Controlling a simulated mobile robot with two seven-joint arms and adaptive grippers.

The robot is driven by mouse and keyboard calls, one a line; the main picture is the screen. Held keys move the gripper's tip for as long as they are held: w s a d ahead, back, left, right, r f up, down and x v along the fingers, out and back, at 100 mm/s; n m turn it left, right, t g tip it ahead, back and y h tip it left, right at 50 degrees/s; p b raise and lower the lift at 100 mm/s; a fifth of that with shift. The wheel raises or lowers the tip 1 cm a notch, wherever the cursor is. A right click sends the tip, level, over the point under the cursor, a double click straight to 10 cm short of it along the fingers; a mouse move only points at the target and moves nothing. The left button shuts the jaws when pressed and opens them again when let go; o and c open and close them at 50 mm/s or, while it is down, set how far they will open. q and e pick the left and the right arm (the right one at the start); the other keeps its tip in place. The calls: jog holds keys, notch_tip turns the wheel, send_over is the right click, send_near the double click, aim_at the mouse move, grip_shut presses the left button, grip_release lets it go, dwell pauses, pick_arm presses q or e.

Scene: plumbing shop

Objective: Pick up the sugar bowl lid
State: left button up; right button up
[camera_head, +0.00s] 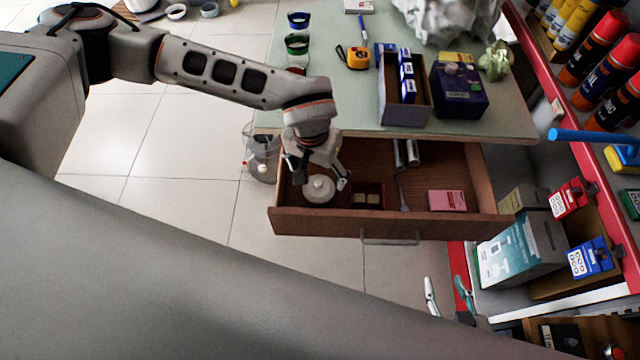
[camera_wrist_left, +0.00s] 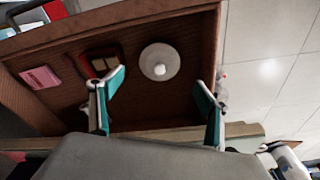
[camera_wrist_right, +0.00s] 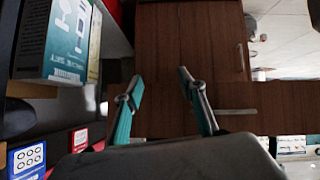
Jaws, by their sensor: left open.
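The sugar bowl lid (camera_head: 319,188) is a round, pale disc with a small knob. It lies in the left part of the open wooden drawer (camera_head: 320,222). In the left wrist view the lid (camera_wrist_left: 160,62) sits beyond and between the fingertips, apart from both. My left gripper (camera_head: 318,178) is open and empty, above the lid inside the drawer; it also shows in the left wrist view (camera_wrist_left: 160,85). My right gripper (camera_head: 446,284) is open and empty, in front of the drawer to the right and below it; it also shows in the right wrist view (camera_wrist_right: 158,78).
The drawer also holds a small dark box with tan pieces (camera_head: 367,196), a pink packet (camera_head: 447,200) and a spoon-like utensil (camera_head: 403,192). The worktop (camera_head: 340,95) overhangs its rear. A shelf with cartons (camera_head: 520,250) stands at right.

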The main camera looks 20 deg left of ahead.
aim_at(319, 182)
pick_arm(q)
jog(key=f, duration=0.2)
jog(key=f+b, duration=0.1)
jog(key=f, duration=0.3)
jog(key=shift+w+d+f, duration=0.1)
jog(key=shift+w+f, duration=0.1)
jog(key=shift+w, duration=0.15)
jog(key=shift+r, duration=0.1)
